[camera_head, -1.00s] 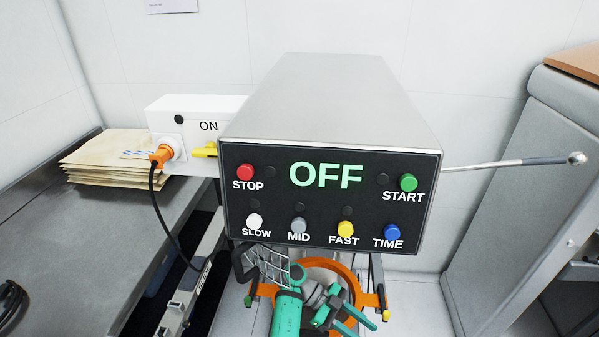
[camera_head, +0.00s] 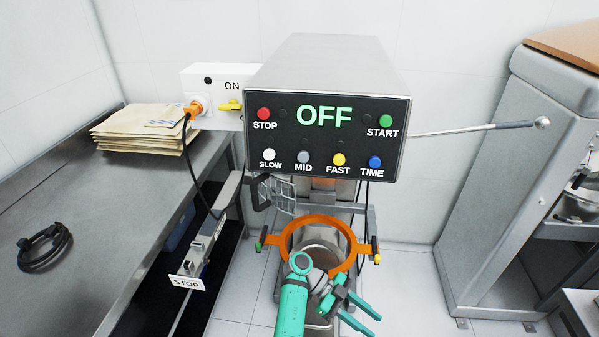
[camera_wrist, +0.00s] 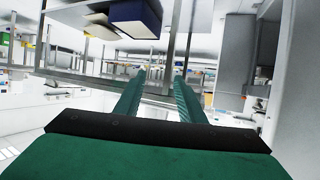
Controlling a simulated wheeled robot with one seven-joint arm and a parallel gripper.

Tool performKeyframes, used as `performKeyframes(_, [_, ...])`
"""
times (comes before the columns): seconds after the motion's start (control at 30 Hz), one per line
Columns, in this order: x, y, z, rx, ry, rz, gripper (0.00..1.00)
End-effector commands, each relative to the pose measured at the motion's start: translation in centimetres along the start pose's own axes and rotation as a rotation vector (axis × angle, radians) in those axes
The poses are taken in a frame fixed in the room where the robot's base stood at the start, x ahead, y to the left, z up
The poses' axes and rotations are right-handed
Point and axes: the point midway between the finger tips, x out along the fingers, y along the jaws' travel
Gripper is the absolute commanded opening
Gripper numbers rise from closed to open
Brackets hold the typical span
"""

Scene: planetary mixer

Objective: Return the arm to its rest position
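My gripper (camera_head: 368,319) is at the lower middle of the head view, on the end of my green arm, with its two green fingers spread and nothing between them. In the wrist view the gripper (camera_wrist: 158,78) also shows two fingers apart and empty. The planetary mixer (camera_head: 328,70) stands behind and above it, its display reading OFF. The mixer's orange bowl ring (camera_head: 318,222) is just behind my arm. My arm hides part of the area below the ring.
A steel table (camera_head: 75,215) on the left holds brown envelopes (camera_head: 140,135) and a coiled black cable (camera_head: 45,250). An orange plug sits in the white socket box (camera_head: 205,78). A lever (camera_head: 470,130) sticks out right. A grey cabinet (camera_head: 515,170) stands at right; floor between is clear.

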Motion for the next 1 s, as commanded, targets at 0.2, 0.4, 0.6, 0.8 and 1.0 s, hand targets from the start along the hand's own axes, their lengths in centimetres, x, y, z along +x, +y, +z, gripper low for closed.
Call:
performKeyframes(0.2, [2.2,-0.1,1.2,-0.064,-0.01,-0.058,0.36])
performKeyframes(0.4, [4.3,-0.2,2.8,-0.147,-0.021,-0.143,0.36])
performKeyframes(0.6, [7.3,-0.1,4.7,-0.258,-0.036,-0.252,0.36])
performKeyframes(0.8, [11.8,0.8,7.5,-0.437,-0.054,-0.431,0.36])
performKeyframes(1.0, [14.4,3.0,10.5,-0.632,-0.069,-0.659,0.36])
